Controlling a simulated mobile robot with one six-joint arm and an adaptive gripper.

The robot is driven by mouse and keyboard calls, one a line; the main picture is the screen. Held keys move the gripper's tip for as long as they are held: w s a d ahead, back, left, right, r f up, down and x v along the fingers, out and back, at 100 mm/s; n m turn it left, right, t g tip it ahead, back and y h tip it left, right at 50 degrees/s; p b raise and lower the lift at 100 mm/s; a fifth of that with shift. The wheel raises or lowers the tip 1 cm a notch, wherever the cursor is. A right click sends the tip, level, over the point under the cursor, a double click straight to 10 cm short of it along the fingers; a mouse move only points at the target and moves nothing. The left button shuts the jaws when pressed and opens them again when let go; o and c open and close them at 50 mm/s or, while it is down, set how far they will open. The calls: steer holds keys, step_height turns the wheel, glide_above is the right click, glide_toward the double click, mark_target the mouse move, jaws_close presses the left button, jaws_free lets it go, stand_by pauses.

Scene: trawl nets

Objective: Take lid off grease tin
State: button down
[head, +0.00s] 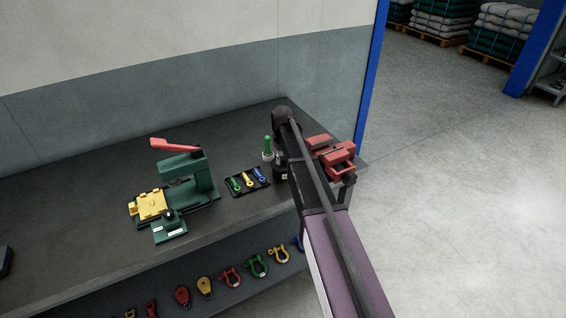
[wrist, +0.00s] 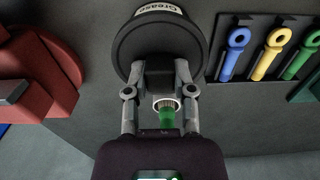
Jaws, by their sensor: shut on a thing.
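The grease tin (wrist: 160,10) is dark with a white label reading "Grease"; the label shows past the far rim of its round black lid (wrist: 130,45) in the wrist view. My gripper (wrist: 163,80) reaches over the middle of the lid, its two fingers closed on it there. The exact grip spot is partly hidden by the fingers. The lid lies over the tin; I cannot tell whether there is a gap between them. In the head view, the tin (head: 281,172) stands on the bench, mostly hidden by my arm.
A green-handled tool in a white holder (head: 268,150) stands close to the tin. A black tray (head: 247,191) holds blue, yellow and green tools. A red vise (head: 335,155) is right of my arm. A green press (head: 185,180) stands left. Shackles hang below the bench's front edge.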

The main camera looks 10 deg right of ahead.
mark_target(283, 158)
steer(key=shift+r, duration=0.15)
step_height(283, 158, up, 3)
steer(key=p, duration=0.3)
steer(key=s+d+r+p, duration=0.1)
steer(key=s+d+p, duration=0.1)
steer(key=s, duration=1.3)
steer(key=shift+s+d+r, duration=0.2)
steer(key=shift+s+r, duration=0.15)
steer(key=shift+s, duration=0.05)
steer(key=shift+d, duration=0.15)
